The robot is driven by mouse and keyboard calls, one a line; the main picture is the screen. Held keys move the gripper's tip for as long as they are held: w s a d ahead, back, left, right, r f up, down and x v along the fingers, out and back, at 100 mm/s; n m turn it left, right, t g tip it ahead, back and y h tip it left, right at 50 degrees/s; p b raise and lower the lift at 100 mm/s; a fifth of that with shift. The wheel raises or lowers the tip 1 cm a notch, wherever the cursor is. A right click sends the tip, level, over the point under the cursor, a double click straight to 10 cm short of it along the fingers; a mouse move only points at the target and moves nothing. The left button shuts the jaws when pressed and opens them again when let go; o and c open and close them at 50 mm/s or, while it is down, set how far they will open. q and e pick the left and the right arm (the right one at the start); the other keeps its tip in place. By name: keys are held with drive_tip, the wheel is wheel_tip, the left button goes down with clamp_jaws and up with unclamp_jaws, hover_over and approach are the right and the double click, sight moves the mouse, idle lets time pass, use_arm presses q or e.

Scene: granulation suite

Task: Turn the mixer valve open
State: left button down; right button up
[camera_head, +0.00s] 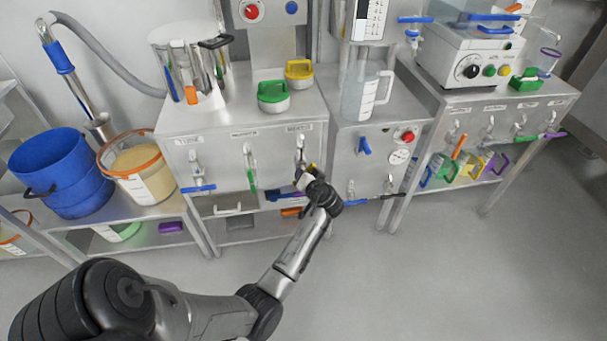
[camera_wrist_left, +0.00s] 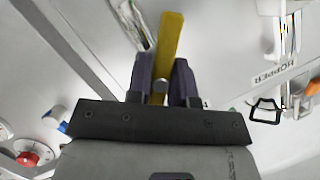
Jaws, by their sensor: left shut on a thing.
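My left gripper (camera_head: 308,176) reaches the front of the middle steel cabinet, at the rightmost of its three valves. In the left wrist view its two dark fingers (camera_wrist_left: 163,72) are shut on a yellow valve lever (camera_wrist_left: 171,38), one finger on each side. The lever's free end extends beyond the fingertips. In the head view only a bit of the yellow lever (camera_head: 312,167) shows beside the gripper. The valve body (camera_head: 300,147) shows above it, under a label too small to read. My right gripper is not in view.
A cabinet with a red knob (camera_head: 407,136) stands to the right. A shelf with loose parts lies below. Open floor (camera_head: 440,270) is in front.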

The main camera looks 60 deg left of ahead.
use_arm(q)
drive_tip(key=n+t+h, duration=0.1)
drive_tip(key=n, duration=0.2)
drive_tip(key=shift+t+p, duration=0.3)
drive_tip(key=shift+n+t+h, duration=0.4)
drive_tip(key=shift+n+t, duration=0.3)
drive_tip(key=shift+n, duration=0.4)
drive_tip(key=c, duration=1)
unclamp_jaws()
drive_tip(key=shift+c, duration=0.2)
